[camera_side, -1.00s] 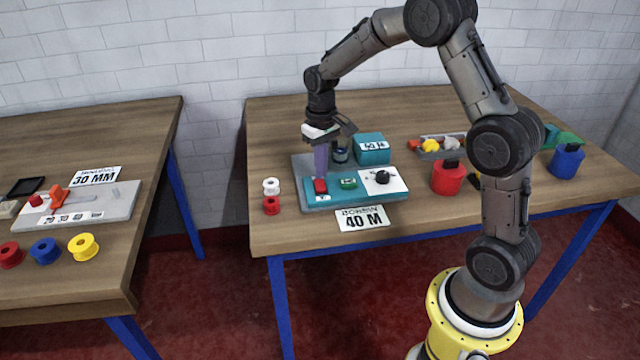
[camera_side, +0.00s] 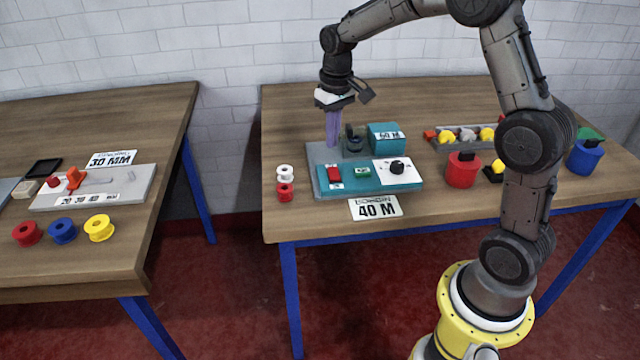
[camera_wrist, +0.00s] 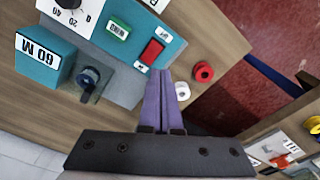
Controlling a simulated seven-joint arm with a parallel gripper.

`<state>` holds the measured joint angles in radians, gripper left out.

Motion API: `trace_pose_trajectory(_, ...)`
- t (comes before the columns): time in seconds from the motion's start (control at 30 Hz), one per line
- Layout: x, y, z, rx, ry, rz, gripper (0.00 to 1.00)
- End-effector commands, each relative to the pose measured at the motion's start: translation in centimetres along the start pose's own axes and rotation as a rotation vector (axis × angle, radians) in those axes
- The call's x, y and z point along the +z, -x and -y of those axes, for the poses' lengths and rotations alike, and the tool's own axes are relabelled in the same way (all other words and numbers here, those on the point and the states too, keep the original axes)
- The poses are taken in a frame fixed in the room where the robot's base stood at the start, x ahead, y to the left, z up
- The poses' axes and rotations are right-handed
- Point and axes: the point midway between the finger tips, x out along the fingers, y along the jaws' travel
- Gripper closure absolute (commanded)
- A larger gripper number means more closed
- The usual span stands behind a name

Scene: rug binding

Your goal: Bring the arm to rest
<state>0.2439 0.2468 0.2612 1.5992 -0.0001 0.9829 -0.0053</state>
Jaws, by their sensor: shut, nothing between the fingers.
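My gripper (camera_side: 332,146) has purple fingers pressed together, with nothing between them. It points down over the back left of the teal winder (camera_side: 375,182), clear above its panel. In the wrist view the closed fingertips (camera_wrist: 158,76) show beside the panel's red switch (camera_wrist: 152,52). The red switch (camera_side: 334,174) sits at the panel's left, beside a green button (camera_side: 362,171) and a white plate with a black dial (camera_side: 397,167). The button (camera_wrist: 118,29) reads "WIND" in the wrist view.
A dark spindle (camera_side: 354,142) and a teal "60 M" box (camera_side: 386,137) stand behind the panel. White (camera_side: 284,173) and red (camera_side: 285,192) spools lie left. A "40 M" card (camera_side: 375,207) lies in front. A red canister (camera_side: 462,171) and parts tray (camera_side: 463,137) are right.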

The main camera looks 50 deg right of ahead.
Motion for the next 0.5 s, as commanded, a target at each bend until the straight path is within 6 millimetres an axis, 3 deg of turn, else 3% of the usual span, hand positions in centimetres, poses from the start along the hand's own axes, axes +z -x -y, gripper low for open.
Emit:
trace_pose_trajectory(0.13, 1.9, 6.2, 2.1, -0.005, 0.049, -0.121, 1.0)
trace_pose_trajectory(0.23, 4.9, 9.8, 3.3, -0.012, 0.084, -0.198, 1.0)
trace_pose_trajectory(0.4, 11.1, 13.9, 4.6, -0.028, 0.139, -0.31, 1.0)
trace_pose_trajectory(0.5, 15.1, 15.0, 5.0, -0.04, 0.17, -0.368, 1.0)
